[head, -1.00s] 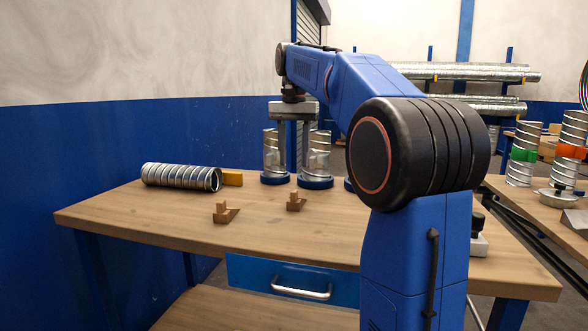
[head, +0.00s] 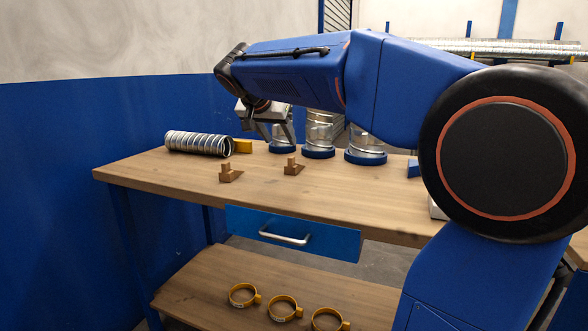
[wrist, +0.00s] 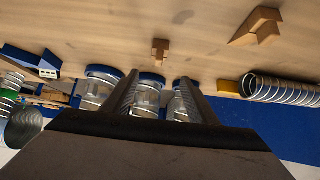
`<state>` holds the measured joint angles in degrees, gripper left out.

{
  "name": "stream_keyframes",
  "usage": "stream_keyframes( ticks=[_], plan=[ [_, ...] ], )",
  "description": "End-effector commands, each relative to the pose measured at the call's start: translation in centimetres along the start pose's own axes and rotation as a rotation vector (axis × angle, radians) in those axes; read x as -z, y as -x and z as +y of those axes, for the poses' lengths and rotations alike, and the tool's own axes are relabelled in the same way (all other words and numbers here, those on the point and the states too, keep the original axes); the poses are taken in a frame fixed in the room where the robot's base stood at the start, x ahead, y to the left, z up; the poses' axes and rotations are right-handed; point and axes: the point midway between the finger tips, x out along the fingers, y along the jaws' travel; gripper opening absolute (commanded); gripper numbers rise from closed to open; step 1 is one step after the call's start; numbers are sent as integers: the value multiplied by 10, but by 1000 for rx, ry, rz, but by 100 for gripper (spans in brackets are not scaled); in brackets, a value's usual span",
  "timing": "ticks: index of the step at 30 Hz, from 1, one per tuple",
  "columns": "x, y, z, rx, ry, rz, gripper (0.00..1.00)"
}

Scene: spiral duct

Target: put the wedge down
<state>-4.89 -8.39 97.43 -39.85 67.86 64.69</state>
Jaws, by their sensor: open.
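Two stepped wooden wedges lie on the wooden bench top. The left wedge (head: 230,172) is near the front edge, and the right wedge (head: 293,166) is to its right. In the wrist view one large wedge (wrist: 257,27) shows at the upper right and a smaller one (wrist: 160,51) near the top middle. My gripper (head: 272,130) is open, with nothing seen between its fingers. It is above the back of the bench, beyond the wedges and close to the clear cylinders. In the wrist view its two fingers (wrist: 158,82) reach towards the bench, apart from both wedges.
A spiral duct (head: 198,143) lies at the back left beside a yellow block (head: 242,146). Several clear cylinders on blue bases (head: 318,153) stand along the back. Below are a drawer (head: 290,234) and a shelf with three yellow clamps (head: 284,307). The bench front is clear.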

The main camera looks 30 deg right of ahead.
Motion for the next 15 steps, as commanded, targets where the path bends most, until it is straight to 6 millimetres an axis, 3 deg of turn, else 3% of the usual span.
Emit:
stream_keyframes(
  ticks=[15],
  plan=[
    [-1,-90,1,-4,0,-4,53]
  ],
)
